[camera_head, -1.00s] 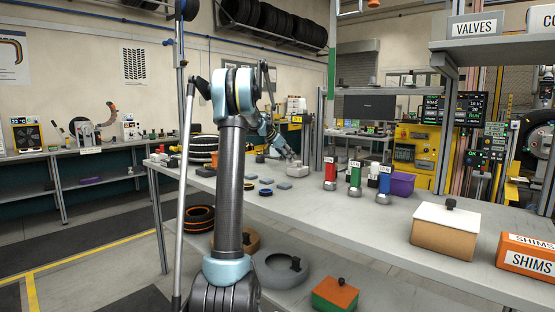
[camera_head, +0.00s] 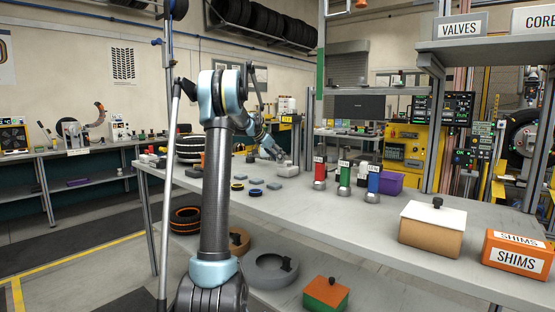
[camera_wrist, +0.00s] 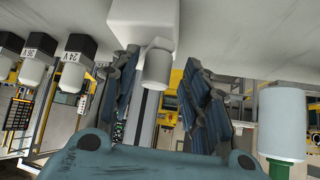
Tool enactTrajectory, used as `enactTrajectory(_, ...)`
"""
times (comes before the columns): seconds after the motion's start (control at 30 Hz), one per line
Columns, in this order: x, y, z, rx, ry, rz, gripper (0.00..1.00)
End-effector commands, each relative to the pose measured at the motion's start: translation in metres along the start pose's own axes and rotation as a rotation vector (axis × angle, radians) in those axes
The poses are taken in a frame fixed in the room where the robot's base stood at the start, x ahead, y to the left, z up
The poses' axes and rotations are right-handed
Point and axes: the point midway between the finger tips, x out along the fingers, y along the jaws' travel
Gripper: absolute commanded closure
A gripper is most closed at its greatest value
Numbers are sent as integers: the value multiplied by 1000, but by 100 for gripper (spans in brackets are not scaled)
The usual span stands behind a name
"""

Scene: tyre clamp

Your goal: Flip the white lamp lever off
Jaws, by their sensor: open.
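In the wrist view, a white block (camera_wrist: 140,20) with a short white cylinder (camera_wrist: 157,66) sticking out of it lies at the top centre. I take this for the white lamp lever, but no marking on it shows. My gripper (camera_wrist: 161,60) is open, with one dark finger on each side of the cylinder; I cannot tell whether either touches it. In the head view, my gripper (camera_head: 279,153) is low over the workbench, right by a small whitish block (camera_head: 285,168). The fingers are too small there to read.
The grey workbench (camera_head: 340,215) also holds red (camera_head: 320,172), green (camera_head: 345,175) and blue (camera_head: 374,180) labelled cylinders and a white-topped box (camera_head: 432,230). In the wrist view, black-and-white labelled pieces (camera_wrist: 75,62) are at left and a white cylinder (camera_wrist: 282,122) at right.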

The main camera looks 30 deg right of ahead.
Motion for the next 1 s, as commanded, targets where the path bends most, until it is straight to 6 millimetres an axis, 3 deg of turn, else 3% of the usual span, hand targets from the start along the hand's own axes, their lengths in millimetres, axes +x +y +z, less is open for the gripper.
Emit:
enactTrajectory(0.17, -12, 0, 0, -2, 0, 0, 57)
enactTrajectory(0.7, -104, -4, 1, -2, 0, -1, 57)
enactTrajectory(1.0, -120, -4, 1, -1, 0, 0, 57)
